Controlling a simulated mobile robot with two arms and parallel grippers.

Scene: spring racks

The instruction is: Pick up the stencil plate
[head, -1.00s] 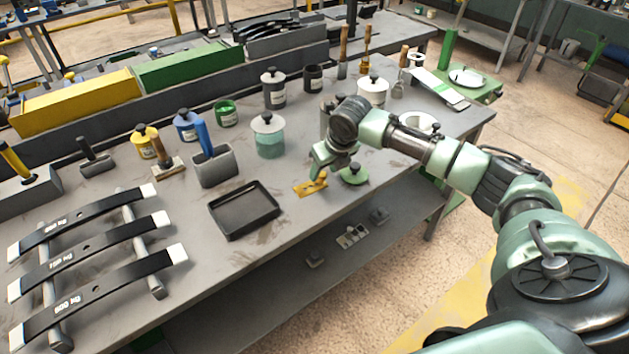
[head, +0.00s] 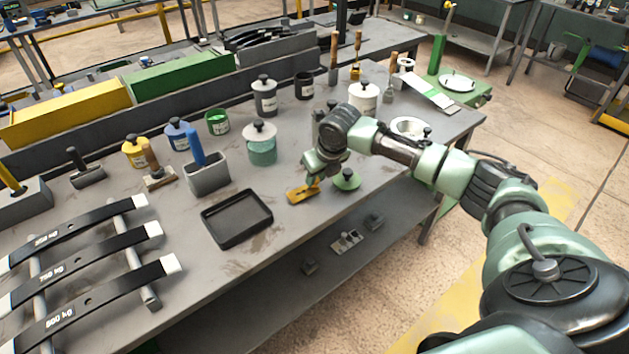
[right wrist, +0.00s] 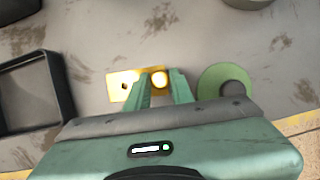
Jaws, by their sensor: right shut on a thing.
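The stencil plate is a small yellow plate (head: 301,194) with cut-out holes, near the front edge of the workbench. In the right wrist view the yellow plate (right wrist: 121,84) shows beyond and between the fingers. My right gripper (head: 315,181) is over the plate's right part, pointing down. In the right wrist view its green fingers (right wrist: 160,80) are shut on the plate's raised yellow part. The plate looks flat, on or very close to the bench top; any gap underneath cannot be told. My left gripper is out of view.
A black tray (head: 237,237) lies left of the plate, and a round green lid with a dark knob (head: 346,180) sits close on its right. The bench's front edge is near.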

